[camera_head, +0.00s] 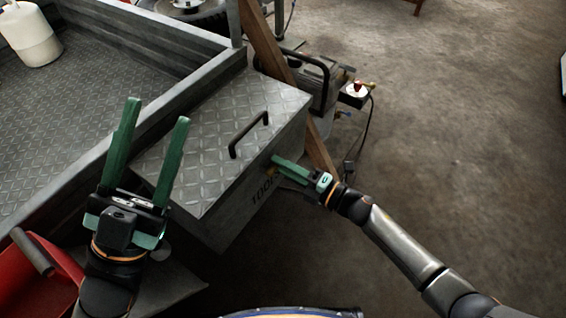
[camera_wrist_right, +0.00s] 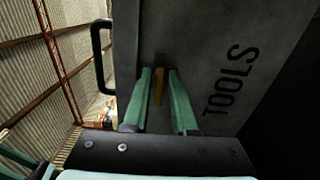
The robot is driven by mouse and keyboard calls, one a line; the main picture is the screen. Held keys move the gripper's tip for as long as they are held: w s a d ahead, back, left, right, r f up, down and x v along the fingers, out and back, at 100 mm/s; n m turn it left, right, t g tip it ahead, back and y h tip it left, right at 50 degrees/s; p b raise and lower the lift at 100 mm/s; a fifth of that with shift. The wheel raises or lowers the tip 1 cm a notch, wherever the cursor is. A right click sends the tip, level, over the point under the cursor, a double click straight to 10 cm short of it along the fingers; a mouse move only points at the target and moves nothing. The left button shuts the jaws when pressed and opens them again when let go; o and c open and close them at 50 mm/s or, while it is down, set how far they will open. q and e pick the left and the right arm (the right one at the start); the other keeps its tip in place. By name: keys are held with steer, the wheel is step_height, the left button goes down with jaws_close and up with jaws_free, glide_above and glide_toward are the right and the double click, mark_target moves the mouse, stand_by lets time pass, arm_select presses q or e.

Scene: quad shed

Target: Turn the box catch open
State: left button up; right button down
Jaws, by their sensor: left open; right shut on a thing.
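The box (camera_head: 222,139) is grey metal with a diamond-plate lid and a black handle (camera_head: 248,134) on top. Its front face carries the word TOOLS and shows in the right wrist view (camera_wrist_right: 210,45). The catch (camera_wrist_right: 158,88) is a small yellow-brown bar on that face, upright in the right wrist view. My right gripper (camera_head: 276,161) is at the front face, with its green fingers on either side of the catch, shut on it. The fingers hide most of the catch in the head view. My left gripper (camera_head: 156,115) is open and empty, raised in front of the lid's left side.
A metal trailer bed (camera_head: 70,110) with a white container (camera_head: 30,35) lies to the left. A red bin (camera_head: 40,275) is at the lower left. A machine with a black frame (camera_head: 310,85) and a wooden post (camera_head: 262,40) stand behind the box. The floor to the right is clear.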

arm_select(q)
steer(key=shift+r, duration=0.2)
arm_select(e)
steer(key=shift+s+a+f+m, duration=0.15)
steer(key=shift+s+f+m, duration=0.15)
steer(key=c, duration=0.9)
jaws_free()
steer(key=shift+r, duration=0.1)
steer(key=shift+w, duration=0.1)
steer(key=shift+r, duration=0.1)
arm_select(q)
steer(key=w+f+n+y+p, duration=0.2)
steer(key=w+f+n+y, duration=0.2)
steer(key=f+y, duration=0.1)
steer(key=shift+w+a+f+y, duration=0.4)
steer(key=shift+a+f, duration=0.05)
arm_select(e)
steer(key=v, duration=1.2)
steer(key=shift+d, duration=0.3)
